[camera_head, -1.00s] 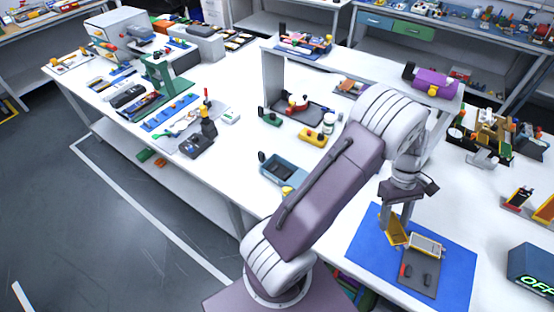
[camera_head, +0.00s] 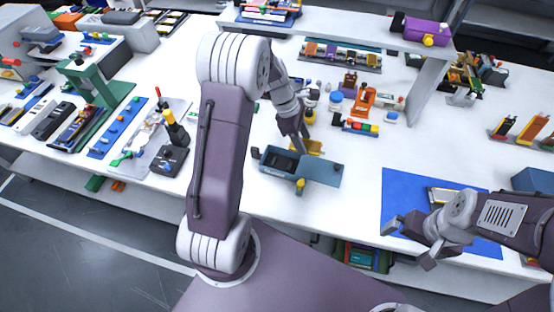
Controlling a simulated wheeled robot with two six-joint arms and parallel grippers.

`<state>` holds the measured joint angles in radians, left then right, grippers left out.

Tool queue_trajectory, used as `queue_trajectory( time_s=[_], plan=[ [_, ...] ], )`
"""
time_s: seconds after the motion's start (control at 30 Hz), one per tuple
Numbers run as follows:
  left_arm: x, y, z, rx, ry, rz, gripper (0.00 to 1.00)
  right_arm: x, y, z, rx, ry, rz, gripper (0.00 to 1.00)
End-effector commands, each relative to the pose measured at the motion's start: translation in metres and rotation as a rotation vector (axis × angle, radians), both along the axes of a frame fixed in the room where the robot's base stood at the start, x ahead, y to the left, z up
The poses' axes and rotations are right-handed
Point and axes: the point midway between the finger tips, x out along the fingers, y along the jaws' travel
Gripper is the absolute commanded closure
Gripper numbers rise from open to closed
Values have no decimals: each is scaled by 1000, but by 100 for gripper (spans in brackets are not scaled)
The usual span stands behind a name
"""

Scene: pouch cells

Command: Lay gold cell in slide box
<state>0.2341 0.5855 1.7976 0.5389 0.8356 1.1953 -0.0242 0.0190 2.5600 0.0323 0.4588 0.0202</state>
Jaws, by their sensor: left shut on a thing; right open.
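The gold cell (camera_head: 312,147) is a small yellow-gold plate in my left gripper (camera_head: 304,138), which is shut on it. They are at the far edge of the slide box (camera_head: 325,172), a blue-grey box with a dark recess in its left part and a yellow knob in front. The cell appears just above or behind the box's back edge; I cannot tell whether it touches. The fingertips are small and partly hidden. My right gripper (camera_head: 412,238) is open and empty over the front left part of the blue mat (camera_head: 405,190).
A framed silvery plate (camera_head: 438,196) lies on the mat, partly behind my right arm. Behind the slide box are an orange stand (camera_head: 363,103) and a block with coloured buttons (camera_head: 358,127). A black-and-yellow tool stand (camera_head: 172,150) is left. White table between box and mat is clear.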

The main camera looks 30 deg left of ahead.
Motion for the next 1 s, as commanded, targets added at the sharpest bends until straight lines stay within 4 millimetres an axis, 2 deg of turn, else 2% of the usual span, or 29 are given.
queue_trajectory(
  time_s=[0.1, 0.3, 0.53, 0.77, 1.0],
  plan=[
    [-19, 30, -22, -2, 5, 8, 87, 0, 0, -4, 0, 0, 0, 0],
    [-37, 63, -44, -2, 2, 3, 87, 0, 0, -5, 0, 0, 0, 0],
    [-41, 68, -50, -1, 0, -1, 87, 0, 0, -5, 0, 0, 0, 0],
    [-41, 68, -86, -2, 3, 0, 87, 0, 0, -10, 0, 0, 0, 0],
    [-40, 68, -88, 0, 0, -1, 87, 0, 0, -10, 0, 0, 0, 0]
  ],
)
